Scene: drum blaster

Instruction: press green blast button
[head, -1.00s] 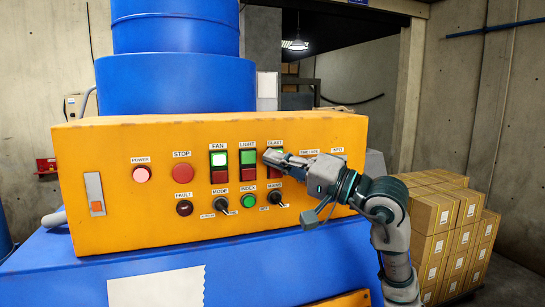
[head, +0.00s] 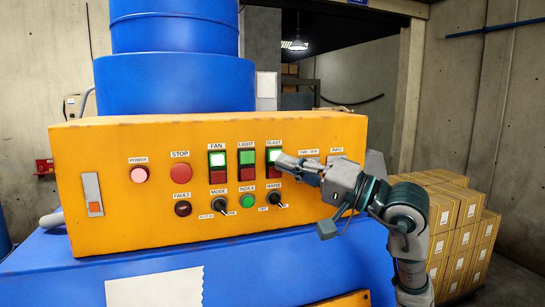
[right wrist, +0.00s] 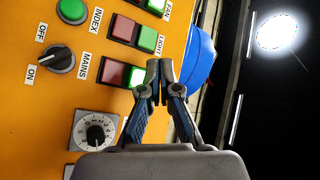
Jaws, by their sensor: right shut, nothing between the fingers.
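The green blast button (head: 274,155) is the upper half of the pair under the BLAST label on the orange panel (head: 120,215). Its face looks bright, as if lit. The red half below it is partly covered by my right gripper (head: 279,160). My right gripper is shut and empty, its tips close to the blast pair. In the right wrist view the closed fingertips (right wrist: 159,72) are just beside the blast green button (right wrist: 137,77), which looks pale and bright. Whether they touch it I cannot tell. My left gripper is not in view.
The fan green button (head: 217,159) glows bright; the light green button (head: 247,157) is darker. The mains switch (head: 274,197) sits below the blast pair. A timer dial (right wrist: 95,132) shows in the wrist view. Stacked boxes (head: 455,235) stand at the right.

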